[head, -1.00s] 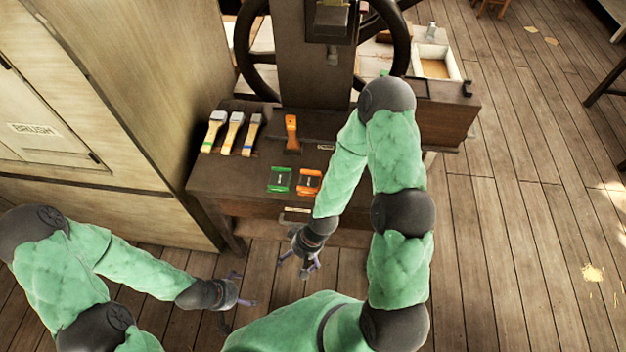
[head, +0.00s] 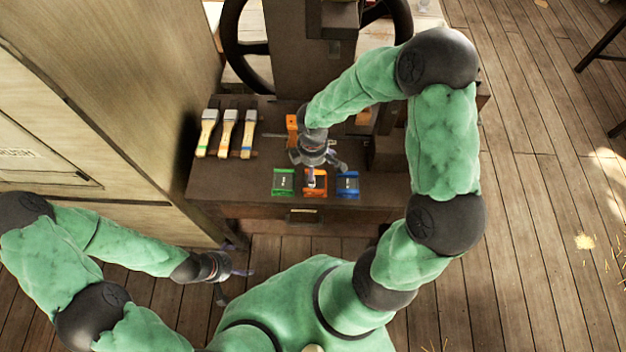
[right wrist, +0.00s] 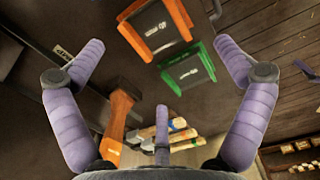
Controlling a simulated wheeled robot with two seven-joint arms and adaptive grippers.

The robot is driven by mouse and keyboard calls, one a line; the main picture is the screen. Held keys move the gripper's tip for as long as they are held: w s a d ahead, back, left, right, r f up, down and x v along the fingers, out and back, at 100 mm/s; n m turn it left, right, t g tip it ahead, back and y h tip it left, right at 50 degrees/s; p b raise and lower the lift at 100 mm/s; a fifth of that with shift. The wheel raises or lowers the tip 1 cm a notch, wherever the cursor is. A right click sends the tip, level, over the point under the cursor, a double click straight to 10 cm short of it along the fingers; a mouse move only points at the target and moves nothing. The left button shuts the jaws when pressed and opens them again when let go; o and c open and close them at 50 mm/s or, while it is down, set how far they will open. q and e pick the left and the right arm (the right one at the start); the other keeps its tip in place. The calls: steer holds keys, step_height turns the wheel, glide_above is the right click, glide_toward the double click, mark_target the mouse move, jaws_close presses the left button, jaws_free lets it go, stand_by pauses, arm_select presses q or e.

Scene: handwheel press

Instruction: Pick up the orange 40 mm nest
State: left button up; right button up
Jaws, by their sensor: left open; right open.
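The orange nest (head: 319,191) lies on the dark bench between the green nest (head: 283,181) and the blue nest (head: 347,184). My right gripper (head: 318,167) is open above the bench at the orange nest and partly covers it. In the right wrist view the orange nest (right wrist: 155,28) is at the top, with the green nest (right wrist: 188,67) below and right of it. The open fingers of the right gripper (right wrist: 160,62) are spread to either side, with nothing between them. My left gripper (head: 236,275) is open and empty in front of the bench, low at left.
Several brushes (head: 228,133) lie at the bench's left. An orange-handled tool (head: 291,128) lies behind the nests; it also shows in the right wrist view (right wrist: 119,115). The press column (head: 298,60) and handwheel (head: 236,60) stand at the back. A tall cabinet (head: 130,90) is at left.

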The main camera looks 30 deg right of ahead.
steer(key=f+b, duration=0.1)
steer(key=f, duration=0.2)
steer(key=f+b, duration=0.1)
steer(key=f, duration=0.2)
steer(key=f+b, duration=0.1)
steer(key=f, duration=0.2)
steer(key=shift+w+d+f, duration=0.1)
steer(key=shift+w+f, duration=0.1)
steer(key=shift+w, duration=0.05)
steer(key=shift+r, duration=0.1)
steer(key=c, duration=1.5)
steer(key=shift+r, duration=0.15)
